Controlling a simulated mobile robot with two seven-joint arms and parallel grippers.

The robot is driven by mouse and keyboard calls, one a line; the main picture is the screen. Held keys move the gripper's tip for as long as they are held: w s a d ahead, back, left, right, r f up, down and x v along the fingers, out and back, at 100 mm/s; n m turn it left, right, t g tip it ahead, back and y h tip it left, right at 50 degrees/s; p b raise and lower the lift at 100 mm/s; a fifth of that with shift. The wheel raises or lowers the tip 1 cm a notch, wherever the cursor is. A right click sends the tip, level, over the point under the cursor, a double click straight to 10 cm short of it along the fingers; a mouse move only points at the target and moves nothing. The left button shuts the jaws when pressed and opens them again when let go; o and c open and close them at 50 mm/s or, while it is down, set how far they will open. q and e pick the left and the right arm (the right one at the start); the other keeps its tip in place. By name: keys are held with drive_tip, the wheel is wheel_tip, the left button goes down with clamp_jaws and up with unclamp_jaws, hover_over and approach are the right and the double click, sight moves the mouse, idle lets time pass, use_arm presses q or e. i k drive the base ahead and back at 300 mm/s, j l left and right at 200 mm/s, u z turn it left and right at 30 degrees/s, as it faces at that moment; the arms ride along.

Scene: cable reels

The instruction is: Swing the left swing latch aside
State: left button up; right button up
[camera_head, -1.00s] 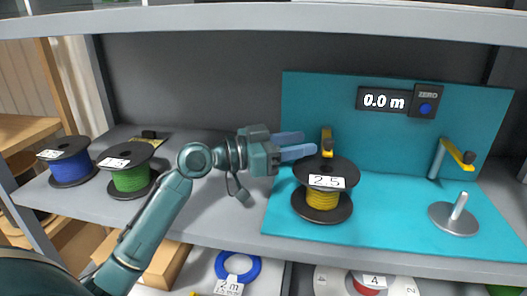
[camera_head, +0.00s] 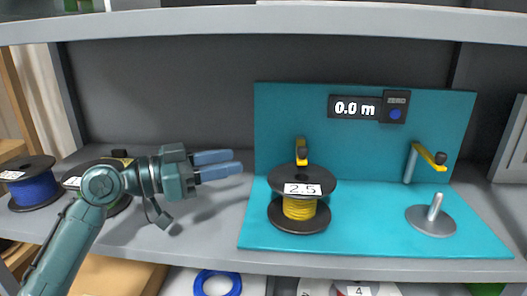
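The left swing latch (camera_head: 301,152) is a yellow arm with a dark knob, standing behind and above the reel of yellow cable (camera_head: 300,208) labelled 2.5. It points forward, toward me, over the reel's top. Its lower part is hidden by the reel. The right swing latch (camera_head: 430,157) is a yellow arm on a grey post, swung out to the right. My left gripper (camera_head: 240,162) is open and empty, left of the reel and apart from the latch, its two blue fingers pointing right. My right gripper is not in view.
The teal board (camera_head: 375,228) also carries an empty spindle on a grey disc (camera_head: 431,220) and a display (camera_head: 353,106) reading 0.0 m. A blue reel (camera_head: 36,187) stands at the left; another reel is partly hidden by my arm. A shelf (camera_head: 300,22) runs overhead.

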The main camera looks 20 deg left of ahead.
sight(302, 152)
drive_tip(key=k, duration=1.5)
